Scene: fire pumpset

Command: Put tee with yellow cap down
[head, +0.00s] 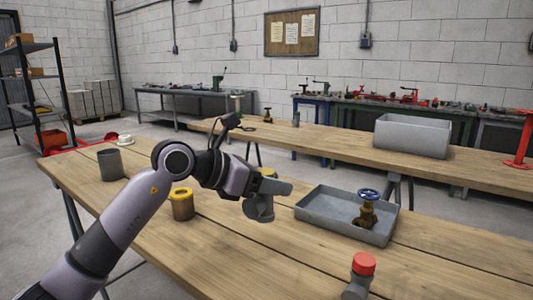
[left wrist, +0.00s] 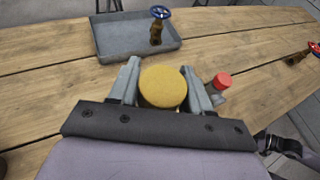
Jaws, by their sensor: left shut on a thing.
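My left gripper (head: 272,186) is shut on the tee with the yellow cap. The tee's grey body (head: 259,208) hangs below the fingers, above the near wooden table (head: 225,250). Its yellow cap (head: 267,172) is mostly hidden by the gripper in the head view. In the left wrist view the yellow cap (left wrist: 163,87) shows as a full disc between the two fingers of the left gripper (left wrist: 165,85). I cannot tell the exact height above the table. My right gripper is not in view.
A grey tray (head: 322,223) holding a brass valve with a blue wheel (head: 368,200) lies right of the tee. A brass piece with a yellow top (head: 182,204) and grey cup (head: 110,164) stand left. The front middle is clear.

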